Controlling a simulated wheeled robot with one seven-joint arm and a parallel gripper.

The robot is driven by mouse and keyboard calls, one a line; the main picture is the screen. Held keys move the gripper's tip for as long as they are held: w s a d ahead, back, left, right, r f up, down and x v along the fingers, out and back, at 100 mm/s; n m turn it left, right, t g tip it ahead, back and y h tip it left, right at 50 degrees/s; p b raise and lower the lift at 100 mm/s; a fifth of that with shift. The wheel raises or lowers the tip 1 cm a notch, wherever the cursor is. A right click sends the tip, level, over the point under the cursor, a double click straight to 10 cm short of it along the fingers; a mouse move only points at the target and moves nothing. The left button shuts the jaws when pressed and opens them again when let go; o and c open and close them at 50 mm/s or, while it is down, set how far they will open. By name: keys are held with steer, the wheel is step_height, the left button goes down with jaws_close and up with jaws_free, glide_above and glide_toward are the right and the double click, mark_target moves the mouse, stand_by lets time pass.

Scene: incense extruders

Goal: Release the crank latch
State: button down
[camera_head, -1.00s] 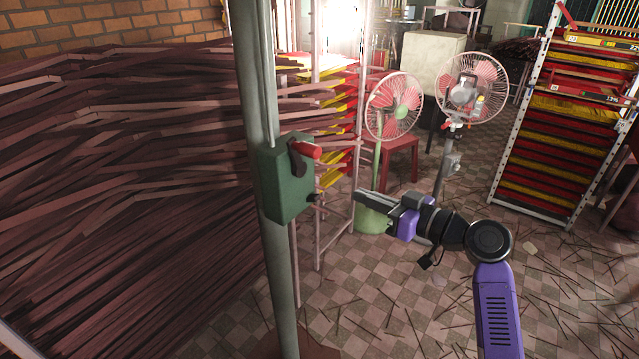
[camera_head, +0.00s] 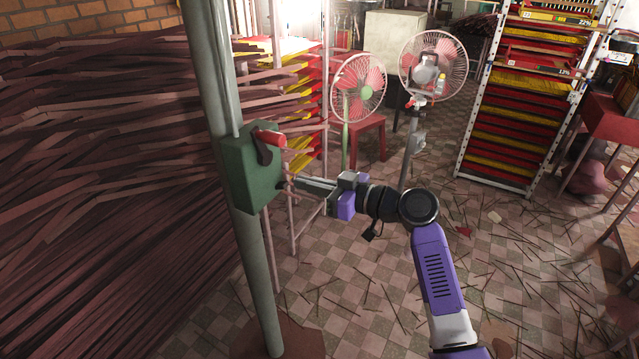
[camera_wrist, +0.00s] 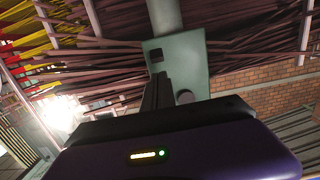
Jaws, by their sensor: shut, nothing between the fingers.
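A green crank box (camera_head: 250,168) is fixed to a grey upright post. A black crank arm with a red handle (camera_head: 270,138) is on its upper front. A small dark knob (camera_head: 283,185), perhaps the latch, sticks out low on its right side. My gripper (camera_head: 297,183) is shut and empty, its tips pointing left, close to the knob; contact cannot be told. In the wrist view my fingers (camera_wrist: 155,92) point at the green box face (camera_wrist: 190,62). That face shows a dark square and a round grey knob (camera_wrist: 185,97) right of the fingers. The red handle is not visible there.
Piled dark incense sticks (camera_head: 100,150) fill the left side. Two fans (camera_head: 358,88) and a red stool (camera_head: 370,138) stand behind my arm. A tall rack (camera_head: 515,110) is at the right. The tiled floor has scattered sticks.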

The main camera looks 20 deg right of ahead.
mark_target(277, 176)
steer(key=shift+p+x, duration=0.3)
steer(key=shift+x, duration=1.95)
steer(key=shift+s+f+b, duration=0.1)
steer(key=shift+f+b, duration=0.2)
steer(key=shift+b, duration=0.9)
steer(key=shift+r, duration=0.1)
steer(key=shift+d+t+y+b, duration=0.1)
steer(key=shift+t+y+b, duration=0.35)
steer(key=shift+b, duration=1.1)
